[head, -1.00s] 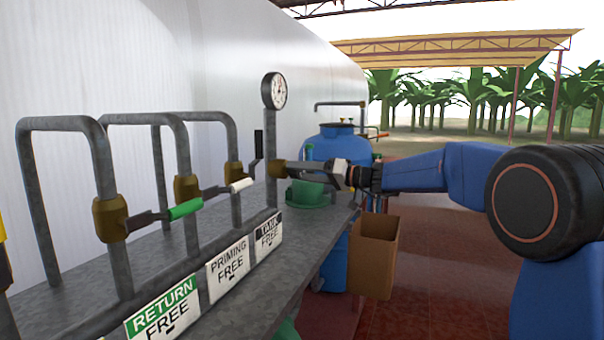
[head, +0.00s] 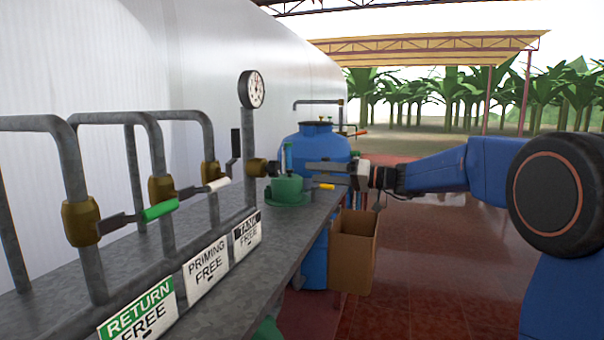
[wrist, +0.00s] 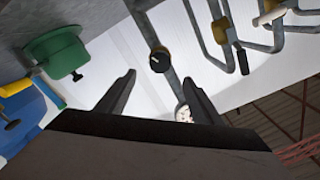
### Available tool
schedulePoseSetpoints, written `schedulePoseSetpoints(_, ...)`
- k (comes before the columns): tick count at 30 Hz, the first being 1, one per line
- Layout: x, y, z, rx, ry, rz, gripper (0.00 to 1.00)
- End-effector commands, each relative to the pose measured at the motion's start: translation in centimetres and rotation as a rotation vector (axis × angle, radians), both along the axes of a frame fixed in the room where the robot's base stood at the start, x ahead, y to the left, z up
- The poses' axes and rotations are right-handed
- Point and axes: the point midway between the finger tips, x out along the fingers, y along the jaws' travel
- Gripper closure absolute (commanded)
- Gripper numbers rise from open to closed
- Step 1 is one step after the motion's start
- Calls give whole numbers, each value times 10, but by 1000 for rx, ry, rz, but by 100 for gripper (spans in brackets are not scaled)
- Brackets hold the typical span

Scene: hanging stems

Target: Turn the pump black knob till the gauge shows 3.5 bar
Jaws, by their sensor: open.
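The pump's black knob (wrist: 158,60) faces me in the wrist view, round with a pale mark, beyond and between my fingertips. In the head view its brass fitting (head: 258,167) juts from the grey pipe below the gauge. The white-faced gauge (head: 254,89) tops that pipe; its needle is too small to read. The gauge face also shows in the wrist view (wrist: 183,114), partly beside a finger. My gripper (wrist: 158,82) is open and empty, with clear space between it and the knob. In the head view my gripper (head: 312,174) is right of the fitting.
A green pump part (head: 287,190) sits on the grey bench below, with a yellow-handled lever (head: 326,186) near it. Valves with green (head: 160,210) and white handles line the left. Open floor lies right.

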Motion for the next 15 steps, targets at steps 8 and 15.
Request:
schedulePoseSetpoints(8, -13, -37, 0, 0, -1, -1, 40)
schedulePoseSetpoints(15, -17, -46, 0, 0, 0, 0, 40)
